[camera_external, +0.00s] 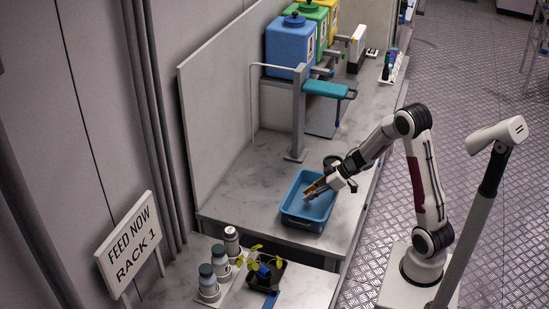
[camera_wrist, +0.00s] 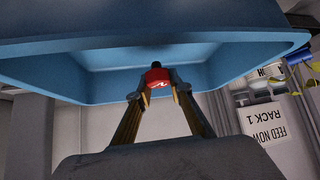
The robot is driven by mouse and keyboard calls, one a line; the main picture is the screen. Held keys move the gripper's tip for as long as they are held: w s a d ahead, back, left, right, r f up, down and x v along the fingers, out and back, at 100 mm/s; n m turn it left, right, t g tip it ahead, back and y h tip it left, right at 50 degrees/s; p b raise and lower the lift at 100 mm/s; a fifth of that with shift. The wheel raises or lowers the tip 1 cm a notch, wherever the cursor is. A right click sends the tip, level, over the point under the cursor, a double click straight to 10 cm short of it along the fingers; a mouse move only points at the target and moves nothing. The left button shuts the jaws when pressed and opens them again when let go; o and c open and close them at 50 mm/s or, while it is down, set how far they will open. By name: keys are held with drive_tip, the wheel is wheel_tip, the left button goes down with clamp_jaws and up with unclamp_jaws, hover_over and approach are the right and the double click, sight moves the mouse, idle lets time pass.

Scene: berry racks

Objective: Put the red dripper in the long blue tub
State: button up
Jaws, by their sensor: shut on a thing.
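My gripper (camera_wrist: 156,92) is shut on the red dripper (camera_wrist: 158,76), which shows between the fingertips in the wrist view with a white mark on its side and a dark end. The long blue tub (camera_wrist: 110,88) fills the upper part of that view, around and beyond the dripper. In the external view the blue tub (camera_external: 303,222) stands on the marble counter, and my gripper (camera_external: 312,191) reaches in over its right rim, low at the opening. The dripper is too small to make out there. I cannot tell whether it touches the tub floor.
Blue (camera_external: 290,45), green and yellow containers stand at the back, near a grey stand with a teal arm (camera_external: 325,89). Several bottles (camera_external: 208,281) and a potted plant (camera_external: 264,274) sit on the lower front bench. The counter (camera_external: 240,190) left of the tub is clear.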

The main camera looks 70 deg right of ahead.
sight(309, 206)
drive_tip(key=shift+f, duration=1.85)
drive_tip(key=shift+f, duration=0.1)
drive_tip(key=o, duration=0.7)
drive_tip(key=shift+v, duration=6.1)
drive_tip(key=shift+w, duration=0.1)
